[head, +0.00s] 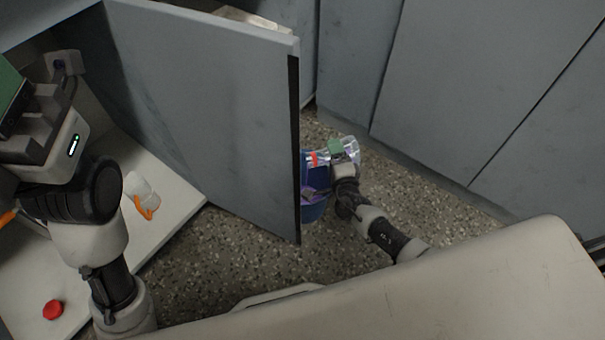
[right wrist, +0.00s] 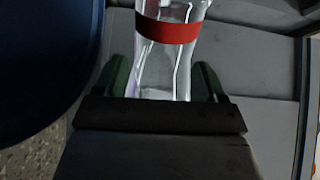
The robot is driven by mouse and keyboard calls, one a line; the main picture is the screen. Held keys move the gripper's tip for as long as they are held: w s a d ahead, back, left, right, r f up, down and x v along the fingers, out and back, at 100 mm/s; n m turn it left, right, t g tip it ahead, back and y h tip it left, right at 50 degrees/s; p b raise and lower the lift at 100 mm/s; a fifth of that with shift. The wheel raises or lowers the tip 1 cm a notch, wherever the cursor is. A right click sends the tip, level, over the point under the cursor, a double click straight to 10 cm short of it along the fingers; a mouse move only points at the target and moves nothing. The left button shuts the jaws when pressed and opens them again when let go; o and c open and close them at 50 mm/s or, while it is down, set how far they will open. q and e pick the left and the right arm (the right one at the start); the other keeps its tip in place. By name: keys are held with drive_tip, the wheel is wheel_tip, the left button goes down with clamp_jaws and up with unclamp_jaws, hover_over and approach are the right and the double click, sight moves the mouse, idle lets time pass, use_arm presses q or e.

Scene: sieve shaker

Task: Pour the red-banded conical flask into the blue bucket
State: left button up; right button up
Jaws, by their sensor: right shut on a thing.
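The clear conical flask with a red band (head: 314,159) is in my right gripper (head: 337,150), near the edge of the open door. In the right wrist view the flask (right wrist: 166,65) sits between the two green fingers, with its red band beyond the fingertips. In the head view it looks tilted, but its mouth is hard to make out. The blue bucket (head: 313,210) is just below the flask, partly hidden by the door and my gripper. The bucket (right wrist: 40,60) also shows as a dark blue curve left of the flask. My left gripper is at the far left, its fingers unclear.
A grey cabinet door (head: 215,110) stands open between my arms. A white surface (head: 165,215) at left holds a clear item with an orange part (head: 142,195) and a red button-like knob (head: 53,309). Grey panels (head: 460,80) stand behind. Speckled floor (head: 230,250) is open between.

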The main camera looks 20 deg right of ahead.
drive_tip(key=shift+a+r+n+p, duration=0.15)
drive_tip(key=shift+r+n+p, duration=0.3)
drive_tip(key=shift+p, duration=0.25)
idle(1.1)
drive_tip(key=shift+f+n, duration=0.15)
drive_tip(key=shift+n, duration=0.2)
idle(0.4)
